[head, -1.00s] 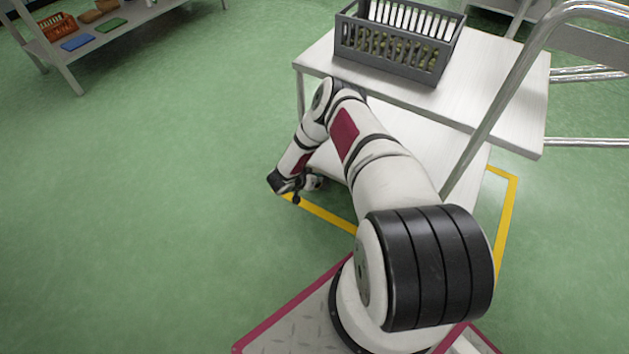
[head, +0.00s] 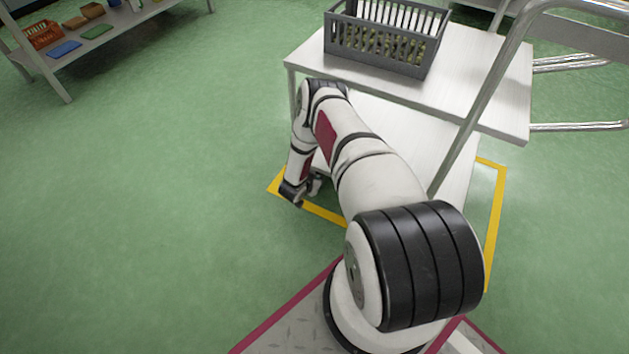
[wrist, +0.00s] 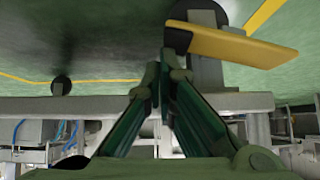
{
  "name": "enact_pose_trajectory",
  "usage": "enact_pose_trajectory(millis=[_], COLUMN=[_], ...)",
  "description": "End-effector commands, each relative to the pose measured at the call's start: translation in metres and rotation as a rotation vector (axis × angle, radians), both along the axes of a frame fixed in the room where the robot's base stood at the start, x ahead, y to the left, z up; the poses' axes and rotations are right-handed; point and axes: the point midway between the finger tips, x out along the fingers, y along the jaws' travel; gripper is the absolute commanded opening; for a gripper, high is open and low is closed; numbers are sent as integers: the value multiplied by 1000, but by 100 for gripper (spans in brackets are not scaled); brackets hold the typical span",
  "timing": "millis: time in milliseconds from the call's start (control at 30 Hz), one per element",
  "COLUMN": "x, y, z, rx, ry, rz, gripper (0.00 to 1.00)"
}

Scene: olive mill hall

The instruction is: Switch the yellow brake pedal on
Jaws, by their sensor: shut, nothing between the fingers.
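The yellow brake pedal (wrist: 232,46) shows in the wrist view at the upper right. It is a flat yellow plate beside a dark caster wheel (wrist: 200,14) and a grey bracket. My gripper (wrist: 166,62) is shut and empty, with its fingertips just left of and below the pedal in the picture. I cannot tell whether they touch it. In the head view my gripper (head: 304,194) is low by the left side of the trolley (head: 480,75), near the floor. The pedal is hidden there.
A grey crate (head: 345,48) of olives stands on the trolley's top. Yellow floor tape (head: 497,215) outlines the trolley's place. The trolley's metal handle (head: 482,95) rises at the right. A shelf (head: 125,24) with small goods stands at the upper left. Green floor on the left is clear.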

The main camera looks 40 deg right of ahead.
Motion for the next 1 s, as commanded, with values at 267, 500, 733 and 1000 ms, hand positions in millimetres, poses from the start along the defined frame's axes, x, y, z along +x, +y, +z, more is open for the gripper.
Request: enact_pose_trajectory(millis=[267,500,733,1000], x=[-3,-3,-3,-1], y=[-1,-1,-1,-13], z=[-5,-6,-6,16], rx=[-1,0,0,-2], ry=[0,1,1,0], rz=[1,1,1,2], gripper=[0,0,0,0])
